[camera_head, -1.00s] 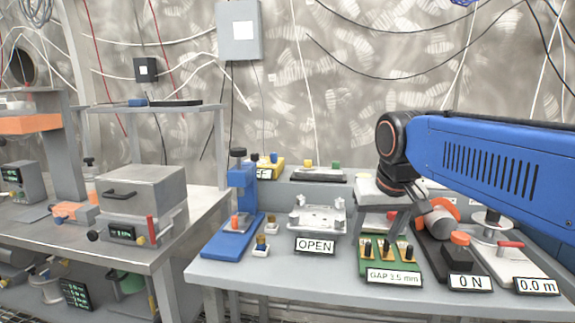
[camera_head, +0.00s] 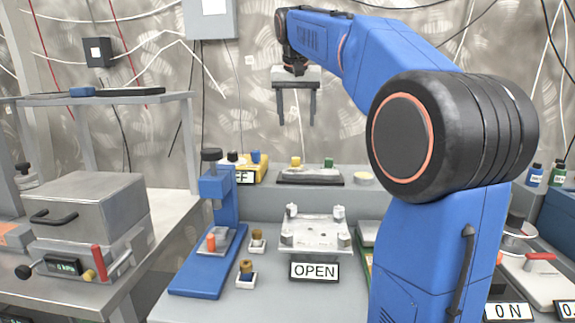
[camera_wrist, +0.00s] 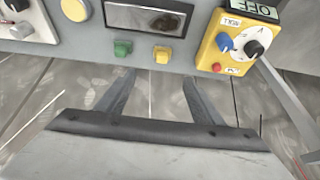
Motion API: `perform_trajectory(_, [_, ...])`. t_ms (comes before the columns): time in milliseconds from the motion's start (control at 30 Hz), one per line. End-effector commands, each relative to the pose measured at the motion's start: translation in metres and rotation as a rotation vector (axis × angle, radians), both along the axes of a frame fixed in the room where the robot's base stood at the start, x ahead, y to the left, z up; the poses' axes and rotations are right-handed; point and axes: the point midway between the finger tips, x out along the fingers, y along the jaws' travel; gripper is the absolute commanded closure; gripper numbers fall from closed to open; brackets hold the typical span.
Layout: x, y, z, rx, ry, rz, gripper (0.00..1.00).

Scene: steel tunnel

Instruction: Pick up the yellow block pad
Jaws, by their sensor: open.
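My gripper (camera_head: 297,121) is open and empty, high above the yellow block, fingers pointing down. In the wrist view, where the labels look upside down, the yellow block (camera_wrist: 162,54) shows just beyond and between the spread fingertips (camera_wrist: 158,78). The green block (camera_wrist: 123,48) is to its left there. Neither finger seems to touch a block.
A yellow control box (camera_head: 257,170) with knobs and an OFF sign stands left of the blocks. A blue press (camera_head: 215,225) and a clamp fixture (camera_head: 316,233) labelled OPEN stand in front on the bench. A pale round disc (camera_head: 364,178) lies right of the plate.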

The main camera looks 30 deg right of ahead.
Motion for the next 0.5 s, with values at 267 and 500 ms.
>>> perform_trajectory(267, [0.014,-0.01,-0.044,0.001,0.004,0.001,0.39])
perform_trajectory(500, [0.028,-0.019,-0.083,0.001,0.004,0.001,0.39])
